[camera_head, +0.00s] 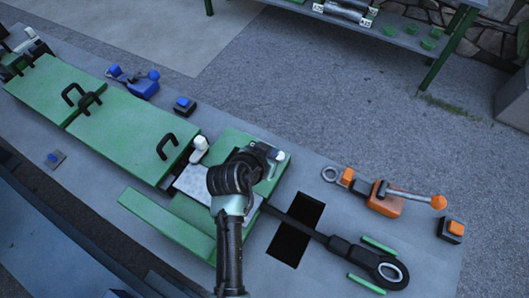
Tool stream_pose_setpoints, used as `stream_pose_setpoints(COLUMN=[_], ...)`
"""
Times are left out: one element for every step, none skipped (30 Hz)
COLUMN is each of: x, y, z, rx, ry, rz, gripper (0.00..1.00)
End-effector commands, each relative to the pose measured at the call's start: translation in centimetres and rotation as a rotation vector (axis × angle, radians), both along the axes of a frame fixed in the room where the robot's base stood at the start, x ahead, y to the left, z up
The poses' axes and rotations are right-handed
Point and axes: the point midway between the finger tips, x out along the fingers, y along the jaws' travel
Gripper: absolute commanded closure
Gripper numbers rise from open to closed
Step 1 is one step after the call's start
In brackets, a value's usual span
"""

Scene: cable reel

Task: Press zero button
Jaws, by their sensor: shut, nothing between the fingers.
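Several push buttons show, but no label can be read, so I cannot tell which is the zero button. A blue button (183,103) sits on a dark block on the upper side of the bench. A flat blue button (54,157) sits on a grey plate near the lower left edge. An orange button (455,227) sits on a dark block at the right. My gripper (273,158) is over the green plate (237,139) near the bench middle, apart from all three buttons. It is shut and empty; my arm hides much of what lies beneath.
Green covers with black handles (138,127) fill the bench's left. A blue lever clamp (139,83) and an orange lever clamp (384,198) stand along the far edge. A dark rectangular opening (294,230) has a black cable with a ring end (388,272) crossing it.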

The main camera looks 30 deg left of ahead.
Motion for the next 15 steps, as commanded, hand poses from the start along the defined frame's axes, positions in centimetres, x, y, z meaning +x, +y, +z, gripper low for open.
stream_pose_setpoints(x=[-0.6, -1.0, -1.4, -1.7, -1.9, -2.2, -2.5, -2.7, -2.9, -3.0, -3.1, -3.2, -3.3, -3.3, -3.4], y=[0.1, 0.1, 0.1, 0.1, 0.1, 0.2, 0.1, 0.1, 0.1, 0.1, 0.1, 0.1, 0.1, 0.1, 0.1], z=[0.6, 0.9, 1.4, 1.7, 2.0, 2.3, 2.5, 2.7, 3.0, 3.1, 3.3, 3.4, 3.4, 3.5, 3.5], rx=[0.002, 0.001, 0.002, 0.001, 0.001, 0.001, 0.0, 0.0, 0.0, 0.0, 0.001, -0.001, -0.001, -0.001, -0.001], ry=[-0.002, -0.001, -0.002, -0.002, -0.002, -0.003, -0.002, -0.003, -0.003, -0.003, -0.003, -0.003, -0.003, -0.003, -0.003], rz=[0.002, 0.001, 0.002, 0.001, 0.001, 0.002, 0.001, 0.001, 0.001, 0.001, 0.001, 0.001, 0.001, 0.001, 0.001], gripper=[1.0, 1.0, 1.0, 1.0, 1.0, 1.0, 1.0, 1.0, 1.0, 1.0, 1.0, 1.0, 1.0, 1.0, 1.0])
